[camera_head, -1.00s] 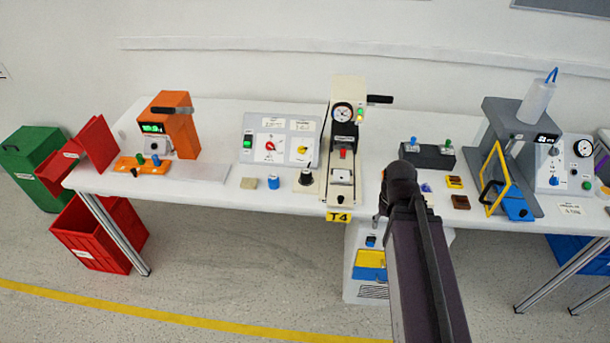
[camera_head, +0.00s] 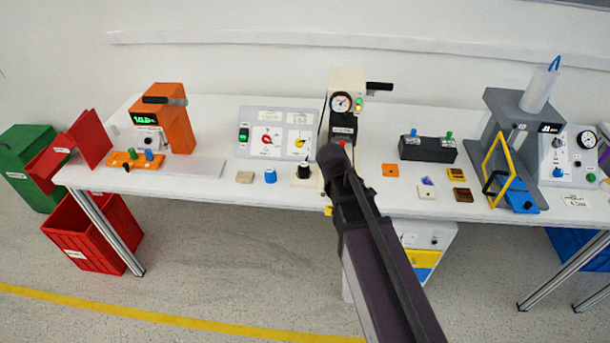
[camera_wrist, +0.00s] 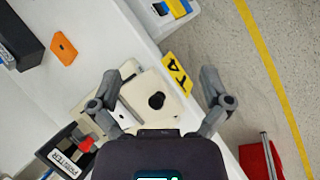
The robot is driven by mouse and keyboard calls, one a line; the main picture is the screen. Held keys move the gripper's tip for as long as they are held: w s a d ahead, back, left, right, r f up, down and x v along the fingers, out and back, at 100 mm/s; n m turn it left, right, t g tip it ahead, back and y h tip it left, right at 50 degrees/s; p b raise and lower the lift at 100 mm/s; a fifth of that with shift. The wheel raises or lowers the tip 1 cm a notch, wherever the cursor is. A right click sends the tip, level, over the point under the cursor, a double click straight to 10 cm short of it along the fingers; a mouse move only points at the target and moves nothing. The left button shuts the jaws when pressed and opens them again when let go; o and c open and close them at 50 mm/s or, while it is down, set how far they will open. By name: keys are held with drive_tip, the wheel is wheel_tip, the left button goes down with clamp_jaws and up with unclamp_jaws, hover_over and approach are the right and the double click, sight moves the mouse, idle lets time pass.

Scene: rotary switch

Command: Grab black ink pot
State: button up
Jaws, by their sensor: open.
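The black ink pot (camera_head: 304,171) stands upright on a pale plate on the white table (camera_head: 225,205), left of the beige printer machine (camera_head: 347,85) in the head view. My gripper (camera_head: 331,152) is in front of the machine, right of the pot and apart from it. In the wrist view my gripper (camera_wrist: 161,80) is open, its fingers spread above the machine's pale base (camera_wrist: 175,90) with a black round part.
An orange square (camera_head: 390,170) lies right of the machine. The T4 tag (camera_wrist: 177,73) marks the table's front edge.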

drive_tip(key=w+a+n+t+h+b, duration=0.1)
drive_tip(key=w+a+n, duration=0.1)
drive_tip(key=a+n, duration=0.1)
drive_tip(key=w+a+n+t+h+b, duration=0.1)
drive_tip(key=w+a+n, duration=0.1)
drive_tip(key=a, duration=0.3)
drive_tip(key=w+a+n+t+h+b, duration=0.1)
drive_tip(key=w+a+n+b, duration=0.1)
drive_tip(key=a+n, duration=0.1)
drive_tip(key=shift+w+a+f+n, duration=0.3)
drive_tip(key=shift+a+n, duration=0.1)
drive_tip(key=shift+a, duration=0.05)
drive_tip(key=w+a+r+n+t+h+b, duration=0.2)
drive_tip(key=a+n, duration=0.6)
drive_tip(key=a, duration=0.5)
drive_tip(key=t+b, duration=0.1)
drive_tip(key=t, duration=0.1)
drive_tip(key=shift+a+t, duration=0.3)
drive_tip(key=shift+a, duration=0.05)
drive_tip(key=b, duration=0.4)
approach(303, 164)
drive_tip(key=x, duration=0.4)
drive_tip(key=shift+w+f, duration=0.1)
drive_tip(key=shift+f, duration=0.1)
drive_tip(key=shift+w+d+f, duration=0.1)
drive_tip(key=shift+w+d, duration=0.15)
drive_tip(key=shift+d, duration=0.1)
drive_tip(key=shift+b+x, duration=0.75)
drive_tip(key=shift+x, duration=1.8)
drive_tip(key=shift+d, duration=0.1)
